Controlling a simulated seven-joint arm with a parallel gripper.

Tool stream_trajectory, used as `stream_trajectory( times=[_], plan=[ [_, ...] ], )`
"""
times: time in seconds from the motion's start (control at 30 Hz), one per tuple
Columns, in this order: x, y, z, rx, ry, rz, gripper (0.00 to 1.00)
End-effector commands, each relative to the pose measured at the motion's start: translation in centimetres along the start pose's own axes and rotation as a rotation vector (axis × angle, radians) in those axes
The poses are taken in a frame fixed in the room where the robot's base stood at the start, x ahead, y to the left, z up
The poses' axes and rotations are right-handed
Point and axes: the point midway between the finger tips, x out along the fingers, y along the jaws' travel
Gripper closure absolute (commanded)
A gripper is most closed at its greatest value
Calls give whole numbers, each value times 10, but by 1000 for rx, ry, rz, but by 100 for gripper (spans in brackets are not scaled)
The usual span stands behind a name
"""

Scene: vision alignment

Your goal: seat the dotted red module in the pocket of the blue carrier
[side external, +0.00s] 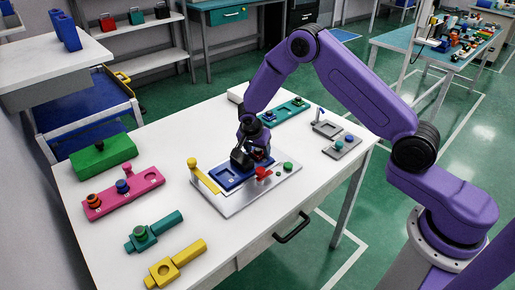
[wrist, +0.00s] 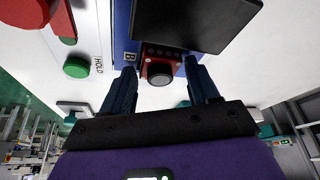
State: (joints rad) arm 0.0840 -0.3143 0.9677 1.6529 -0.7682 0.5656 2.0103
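The blue carrier (side external: 228,184) lies on a grey plate in the middle of the white table. In the wrist view part of the carrier (wrist: 122,35) shows beneath the module. My gripper (wrist: 160,75) points down over the carrier, fingers apart on either side of the module, with a visible gap at the left finger. In the side view my gripper (side external: 257,160) hides most of the module.
A dark plate (wrist: 195,20) covers part of the carrier. A red knob (side external: 262,173), a green button (side external: 288,166) and a yellow post (side external: 192,163) stand close by on the grey plate. Pink (side external: 120,195), green (side external: 103,157) and yellow (side external: 176,265) fixtures lie to the left and front.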

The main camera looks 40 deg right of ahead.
Motion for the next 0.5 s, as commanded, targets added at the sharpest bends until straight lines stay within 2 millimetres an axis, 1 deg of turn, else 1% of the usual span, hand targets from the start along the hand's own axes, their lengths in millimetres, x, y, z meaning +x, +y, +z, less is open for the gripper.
stream_trajectory(
  times=[0.03, 0.07, 0.37, 0.5],
  plan=[
    [0, 0, 0, 0, 0, 0, 22],
    [0, 0, 0, 0, 0, 0, 19],
    [-1, 0, -1, 0, 0, -1, 19],
    [-12, -1, -2, -1, 2, -3, 19]
  ],
)
